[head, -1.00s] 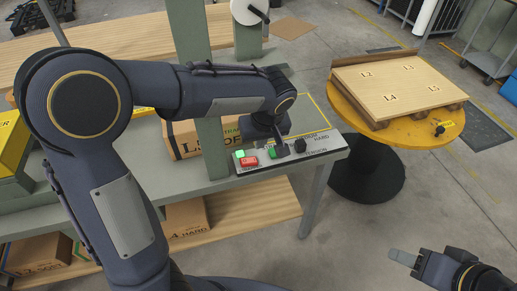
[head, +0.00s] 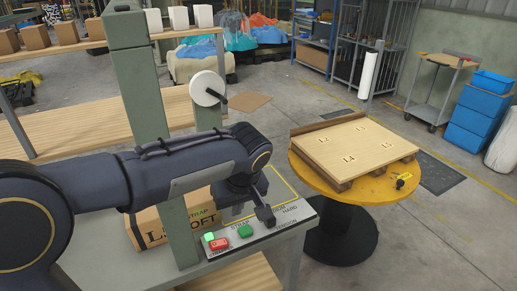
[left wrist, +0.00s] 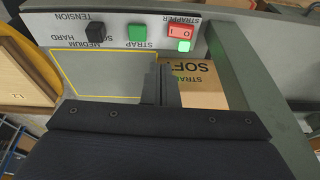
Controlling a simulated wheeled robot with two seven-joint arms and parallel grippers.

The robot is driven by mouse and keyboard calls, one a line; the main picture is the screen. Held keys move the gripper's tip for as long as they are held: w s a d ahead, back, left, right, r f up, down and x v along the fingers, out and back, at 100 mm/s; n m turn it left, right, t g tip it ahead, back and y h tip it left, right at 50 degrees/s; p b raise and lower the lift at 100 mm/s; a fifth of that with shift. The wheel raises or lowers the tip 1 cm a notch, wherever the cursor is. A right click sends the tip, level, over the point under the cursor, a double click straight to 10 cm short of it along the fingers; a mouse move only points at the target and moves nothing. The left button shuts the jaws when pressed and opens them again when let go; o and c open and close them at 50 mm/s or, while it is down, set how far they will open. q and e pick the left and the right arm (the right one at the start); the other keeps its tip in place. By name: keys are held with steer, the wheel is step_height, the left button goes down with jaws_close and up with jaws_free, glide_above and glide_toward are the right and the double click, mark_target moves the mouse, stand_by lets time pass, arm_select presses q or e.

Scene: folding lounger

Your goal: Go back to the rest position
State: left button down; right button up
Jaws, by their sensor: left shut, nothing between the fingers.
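My left gripper (head: 266,214) is shut and empty above the strapper's control panel (head: 290,220). It also shows in the left wrist view (left wrist: 160,84), with its fingers together. The panel carries a red switch (left wrist: 182,30) with a lit green lamp (left wrist: 184,46), a green strap button (left wrist: 142,36) and a black tension knob (left wrist: 95,33). In the head view the gripper hides the knob. The fingertips look apart from the buttons. A cardboard box (head: 148,230) marked SOFT stands behind the green post. My right gripper is out of view.
A round yellow table (head: 305,172) bears a wooden board (head: 355,150) with marked places. A green post (head: 180,225) and a white strap reel (head: 207,88) stand close to my left arm. Open floor lies around the table. Shelves, a cart (head: 440,90) and blue bins (head: 480,115) are further back.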

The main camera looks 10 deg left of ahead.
arm_select(q)
steer(key=s+a+m+t+h+p, duration=0.1)
steer(key=s+a+m+h, duration=0.1)
steer(key=s, duration=0.9)
steer(key=s+a+f+m+t+h+p, duration=0.1)
steer(key=s+a+m+t+h, duration=0.1)
steer(key=s+a, duration=0.5)
steer(key=s+m+h, duration=0.1)
steer(key=s+h, duration=0.1)
steer(key=s, duration=0.2)
